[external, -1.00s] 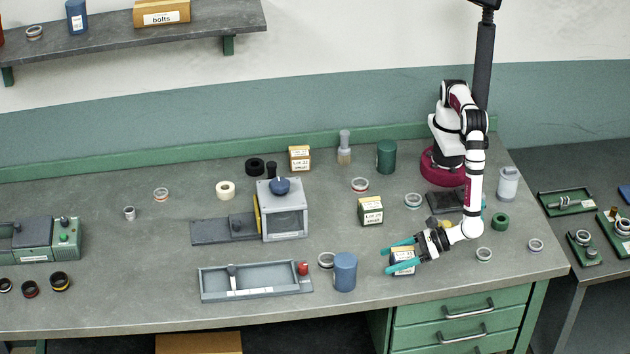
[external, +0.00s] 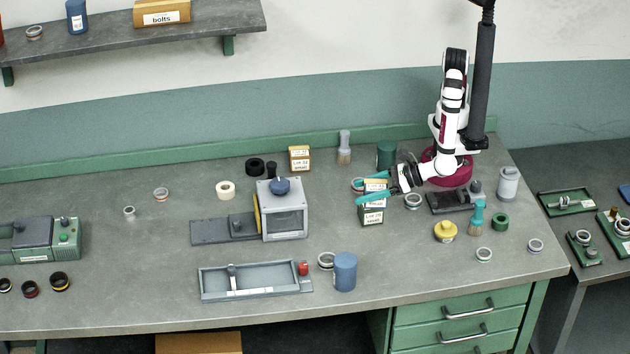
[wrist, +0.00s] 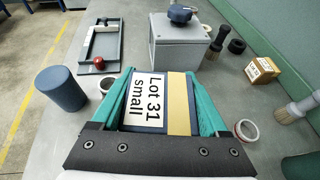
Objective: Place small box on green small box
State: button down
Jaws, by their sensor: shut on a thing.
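The small box (wrist: 146,102) is dark blue with a yellow strip and a "Lot 31 small" label in the wrist view. My gripper (external: 362,189) is shut on it, with a teal finger on each side. In the external view the held small box (external: 376,187) is over the green small box (external: 373,216), which stands on the bench and shows its white label below the fingers. I cannot tell whether the two boxes touch. The green box is hidden in the wrist view.
A grey machine (external: 284,212) stands left of the boxes and a grey tray (external: 250,282) is at the front. A blue cylinder (external: 345,272), a dark green cylinder (external: 386,155) and a metal ring (external: 413,201) are nearby.

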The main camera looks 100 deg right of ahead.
aim_at(371, 211)
jog(key=d+r+m+h, duration=0.1)
jog(key=d+m+h, duration=0.1)
jog(key=d, duration=0.5)
jog(key=shift+g+h, duration=0.3)
jog(key=shift+h, duration=0.1)
jog(key=f, duration=0.4)
jog(key=s+f, duration=0.1)
jog(key=f, duration=0.2)
jog(key=shift+d, duration=0.4)
grip_release()
jog(key=shift+f, duration=0.15)
